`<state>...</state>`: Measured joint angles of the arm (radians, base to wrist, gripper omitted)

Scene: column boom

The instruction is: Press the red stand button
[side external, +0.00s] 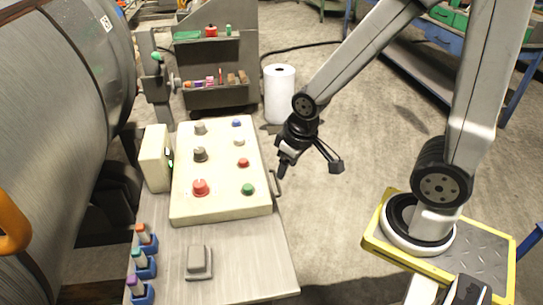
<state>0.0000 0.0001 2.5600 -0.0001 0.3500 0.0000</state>
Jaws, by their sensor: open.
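A cream control panel (220,207) lies on the bench and carries several buttons and knobs. A large red mushroom button (200,187) sits at its near left. A smaller red button (243,162) sits near its right edge, with a green button (248,189) nearer the camera. An orange-red capped piece in a blue stand (144,240) is at the bench's left edge; I cannot tell if it is a button. My gripper (283,171) hangs just right of the panel, above its edge level, empty and touching no button. Its fingertips are small and dark here.
A grey box-like switch (198,261) sits on the near bench (240,270). A small cream box (156,158) stands left of the panel. A large metal cylinder (60,110) fills the left. A white roll (280,95) and a tool cart (215,60) stand behind.

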